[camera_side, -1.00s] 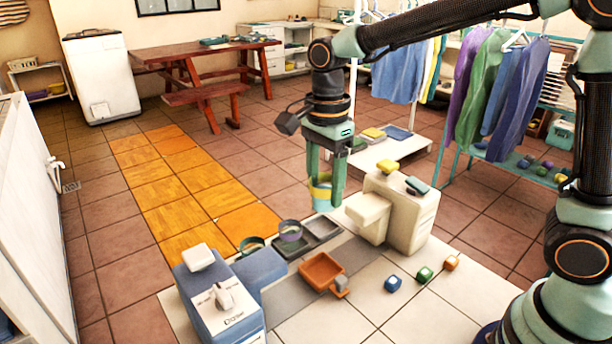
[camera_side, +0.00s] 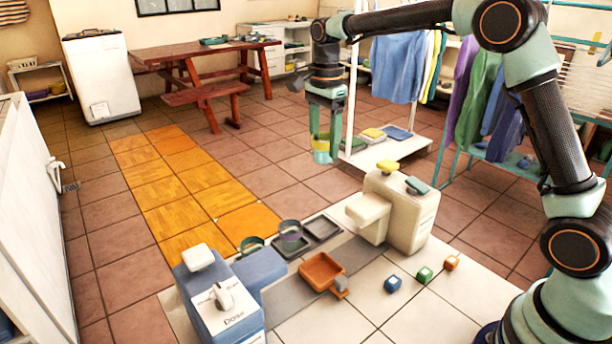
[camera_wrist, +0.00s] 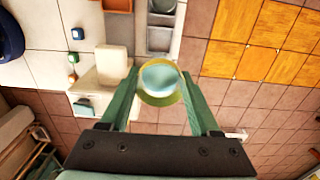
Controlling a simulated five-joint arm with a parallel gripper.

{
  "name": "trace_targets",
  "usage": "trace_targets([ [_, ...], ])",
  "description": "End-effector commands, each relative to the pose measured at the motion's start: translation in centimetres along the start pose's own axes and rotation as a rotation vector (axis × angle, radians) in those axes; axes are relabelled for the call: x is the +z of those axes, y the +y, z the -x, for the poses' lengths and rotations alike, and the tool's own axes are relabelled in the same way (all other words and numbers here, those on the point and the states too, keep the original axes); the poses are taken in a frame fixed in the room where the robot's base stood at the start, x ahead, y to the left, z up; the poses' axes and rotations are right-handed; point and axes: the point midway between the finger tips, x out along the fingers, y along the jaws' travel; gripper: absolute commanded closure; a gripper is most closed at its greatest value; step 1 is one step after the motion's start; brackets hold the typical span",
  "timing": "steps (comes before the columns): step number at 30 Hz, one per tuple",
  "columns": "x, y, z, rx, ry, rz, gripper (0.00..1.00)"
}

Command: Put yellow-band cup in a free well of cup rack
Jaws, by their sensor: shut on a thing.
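The yellow-band cup (camera_side: 321,151) is held between the fingers of my gripper (camera_side: 324,155), high above the floor beyond the pale platform. In the wrist view the cup (camera_wrist: 158,84) shows its pale blue inside and yellow rim, between the green fingers of my gripper (camera_wrist: 160,95). The dark grey cup rack (camera_side: 308,243) lies on the platform, below and nearer the side camera than my gripper. The right well (camera_side: 322,229) looks empty. The rack (camera_wrist: 160,39) partly shows at the wrist view's top.
A cream machine (camera_side: 402,215) stands right of the rack and a blue machine (camera_side: 217,297) to its left front. An orange tray (camera_side: 322,270) lies in front. Small blue (camera_side: 393,284), green (camera_side: 424,275) and orange (camera_side: 451,263) blocks lie at right.

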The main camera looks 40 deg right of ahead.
Motion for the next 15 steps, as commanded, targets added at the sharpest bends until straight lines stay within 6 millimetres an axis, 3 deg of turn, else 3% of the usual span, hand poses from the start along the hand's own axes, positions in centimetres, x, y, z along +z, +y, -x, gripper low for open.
trace_targets([
  [15, 0.0, 0.1, -12.2, 0.005, 0.000, 0.000, 0.93],
])
